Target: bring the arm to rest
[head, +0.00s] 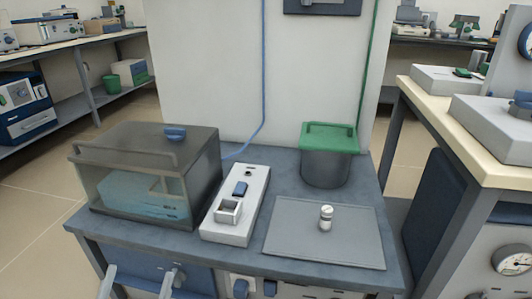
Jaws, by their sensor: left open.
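My left gripper (140,283) shows at the bottom left edge, in front of the grey bench's front edge. Its two pale fingers stand apart, open, with nothing seen between them. The rest of that arm is out of the picture. My right gripper is not in view.
The grey bench (236,265) holds a clear tank (140,190) with a dark lid, a white switch box (233,222), a green-lidded pot (328,160), and a grey mat (355,240) bearing a small metal-and-white cylinder (326,217). A cream-topped bench (440,140) stands at right.

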